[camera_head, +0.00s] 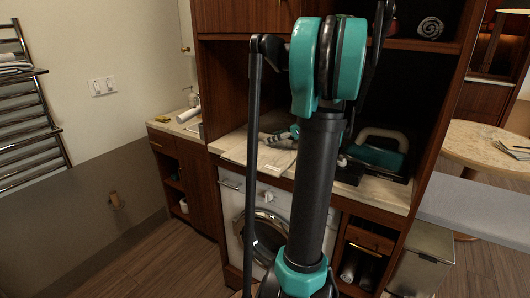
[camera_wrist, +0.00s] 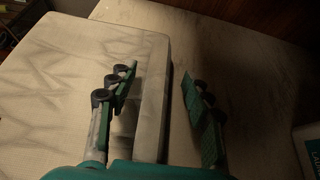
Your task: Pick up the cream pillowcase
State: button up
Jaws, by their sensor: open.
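The cream pillowcase (camera_wrist: 70,60) appears to be the pale, streaked, flat folded piece filling the left of the wrist view. Its thick side edge (camera_wrist: 153,90) runs between my gripper's fingers. In the head view it seems to be the pale flat slab (camera_head: 238,150) on the counter above the washer. My gripper (camera_wrist: 159,76) is open, one finger over the pillowcase's top and the other beyond its edge. Whether either finger touches it I cannot tell. In the head view my gripper (camera_head: 284,136) is low over the counter, partly hidden by my arm.
The pale counter (camera_wrist: 240,75) is bare right of the pillowcase. A shelf (camera_head: 425,46) hangs above; a washer (camera_head: 262,225) stands below.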

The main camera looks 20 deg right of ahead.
grip_shut()
dwell(0.3)
jog(key=shift+r, duration=0.15)
